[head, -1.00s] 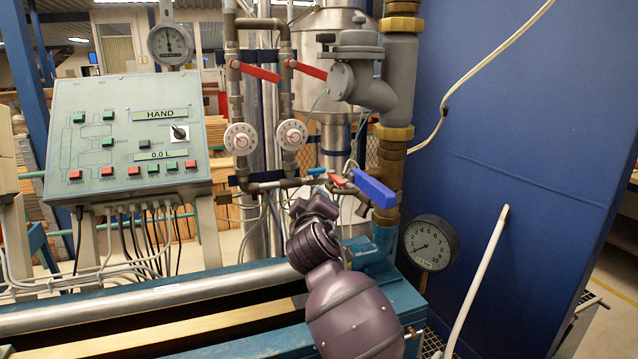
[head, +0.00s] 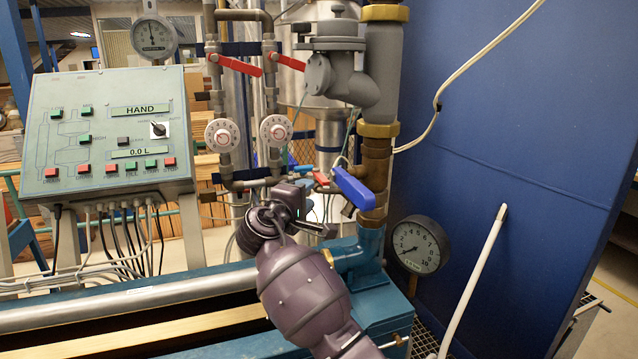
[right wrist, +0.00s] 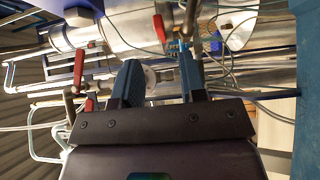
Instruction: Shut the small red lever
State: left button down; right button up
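The small red lever (head: 321,179) sits on the lower pipe in the head view, just left of the big blue lever handle (head: 353,187). My right gripper (head: 316,212) is just below and in front of it, apart from it as far as I can see. In the right wrist view the two fingers of my right gripper (right wrist: 161,78) stand apart with nothing held between them. Red handles show there at the top (right wrist: 160,28) and at the left (right wrist: 78,68); I cannot tell which is the small lever. My left gripper is not in view.
Two larger red levers (head: 240,66) (head: 291,62) are higher on the pipes, above two white dials (head: 222,135) (head: 277,131). A small blue handle (head: 302,168) is beside the small red lever. A pressure gauge (head: 420,245) is at right, a control panel (head: 106,132) at left.

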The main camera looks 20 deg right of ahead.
aim_at(320, 182)
jog(key=x, duration=0.8)
jog(key=shift+s, duration=0.1)
grip_shut()
